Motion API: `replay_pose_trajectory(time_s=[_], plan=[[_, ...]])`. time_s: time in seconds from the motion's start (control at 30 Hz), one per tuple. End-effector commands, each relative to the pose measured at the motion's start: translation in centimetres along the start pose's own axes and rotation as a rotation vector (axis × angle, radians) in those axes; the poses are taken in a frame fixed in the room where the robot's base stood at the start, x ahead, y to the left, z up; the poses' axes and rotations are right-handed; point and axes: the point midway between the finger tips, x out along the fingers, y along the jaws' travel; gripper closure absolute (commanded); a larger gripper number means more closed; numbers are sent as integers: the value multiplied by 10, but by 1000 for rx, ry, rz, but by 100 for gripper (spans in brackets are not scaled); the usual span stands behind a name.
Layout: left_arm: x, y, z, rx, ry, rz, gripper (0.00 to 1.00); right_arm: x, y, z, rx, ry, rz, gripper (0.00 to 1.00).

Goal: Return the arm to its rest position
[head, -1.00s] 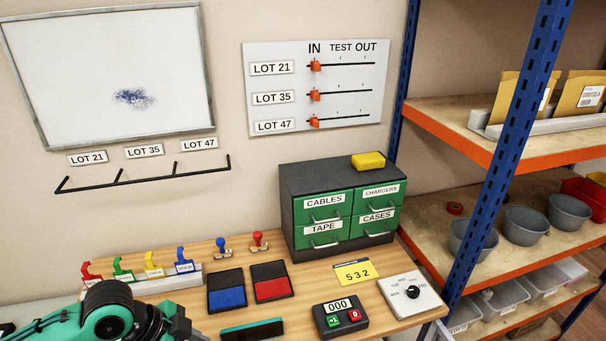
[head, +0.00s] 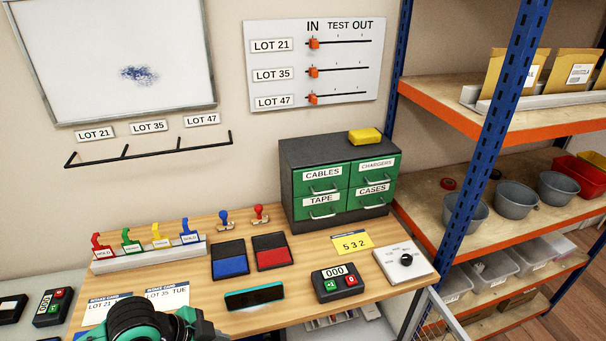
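A black and teal part of my arm (head: 150,320) shows at the bottom left of the head view, over the front of the wooden table (head: 205,235). It covers the lower part of two intake cards, one marked LOT 21 (head: 97,312) and one marked LOT 35 TUE (head: 168,294). I see no gripper fingers on it. My other arm is not in view. A dark phone-like slab with a teal edge (head: 254,297) lies flat at the table's front, to the right of my arm and apart from it.
Blue and red pads (head: 272,252), two stamps, a counter reading 000 (head: 336,283), a dial box (head: 404,261) and a green drawer cabinet (head: 340,185) stand on the table. A coloured-tab rack (head: 150,255) is behind my arm. Shelves with bins (head: 515,195) are at right.

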Motion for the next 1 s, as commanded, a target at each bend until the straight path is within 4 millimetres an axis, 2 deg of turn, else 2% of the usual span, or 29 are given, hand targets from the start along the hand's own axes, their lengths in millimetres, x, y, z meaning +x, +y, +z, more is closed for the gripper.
replay_pose_trajectory(time_s=[0.13,0.27,0.47,0.87,1.0], plan=[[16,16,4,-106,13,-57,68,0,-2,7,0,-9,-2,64],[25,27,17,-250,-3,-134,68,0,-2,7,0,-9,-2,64],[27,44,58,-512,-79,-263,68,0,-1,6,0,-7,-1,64],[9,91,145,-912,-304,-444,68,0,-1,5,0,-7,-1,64],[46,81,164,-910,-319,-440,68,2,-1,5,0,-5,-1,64]])
